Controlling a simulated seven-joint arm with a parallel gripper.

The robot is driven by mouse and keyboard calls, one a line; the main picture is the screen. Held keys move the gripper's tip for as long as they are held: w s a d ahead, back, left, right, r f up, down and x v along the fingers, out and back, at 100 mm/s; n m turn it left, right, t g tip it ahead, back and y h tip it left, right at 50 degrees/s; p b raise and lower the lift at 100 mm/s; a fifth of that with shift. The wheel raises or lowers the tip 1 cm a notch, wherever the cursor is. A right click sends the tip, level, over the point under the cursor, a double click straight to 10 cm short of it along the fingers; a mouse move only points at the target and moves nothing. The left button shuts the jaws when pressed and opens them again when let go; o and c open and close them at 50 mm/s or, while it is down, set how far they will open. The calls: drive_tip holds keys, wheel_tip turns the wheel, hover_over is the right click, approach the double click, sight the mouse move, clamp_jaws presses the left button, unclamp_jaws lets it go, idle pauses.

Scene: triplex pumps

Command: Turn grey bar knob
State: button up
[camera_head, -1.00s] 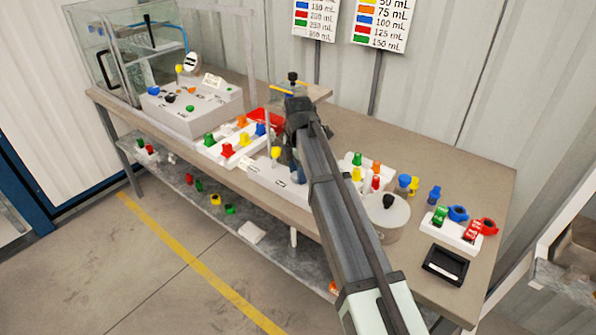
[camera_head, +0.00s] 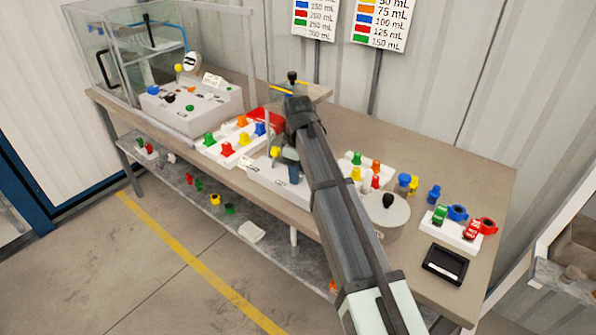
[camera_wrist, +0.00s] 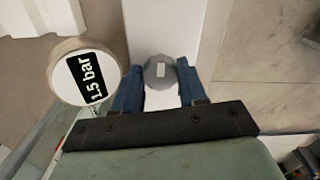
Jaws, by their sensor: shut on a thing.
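The grey bar knob (camera_wrist: 160,72) is a small, many-sided grey knob with a light rectangular mark on top. In the wrist view it sits between the two blue fingers of my gripper (camera_wrist: 157,80), which are shut on it. A round white gauge face (camera_wrist: 84,78) reading "1.5 bar" is just left of the left finger. In the head view my gripper (camera_head: 293,172) reaches down at the white box (camera_head: 265,180) near the front of the table. The knob is hidden there by my gripper and arm.
A yellow knob (camera_head: 275,152) stands close left of my gripper. A panel with coloured knobs (camera_head: 228,149) is farther left. More coloured knobs (camera_head: 375,181) and a round container (camera_head: 386,215) are right of my arm. The table's back right is clear.

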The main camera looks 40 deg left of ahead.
drive_tip(key=m, duration=0.5)
drive_tip(key=shift+s+m, duration=0.1)
drive_tip(key=shift+m, duration=0.2)
drive_tip(key=m, duration=0.5)
drive_tip(key=shift+s, duration=0.1)
drive_tip(key=m, duration=0.5)
drive_tip(key=shift+a+m, duration=0.1)
drive_tip(key=shift+m, duration=0.3)
drive_tip(key=m, duration=0.4)
drive_tip(key=shift+m, duration=0.4)
drive_tip(key=o, duration=1.1)
drive_tip(key=shift+c, duration=0.2)
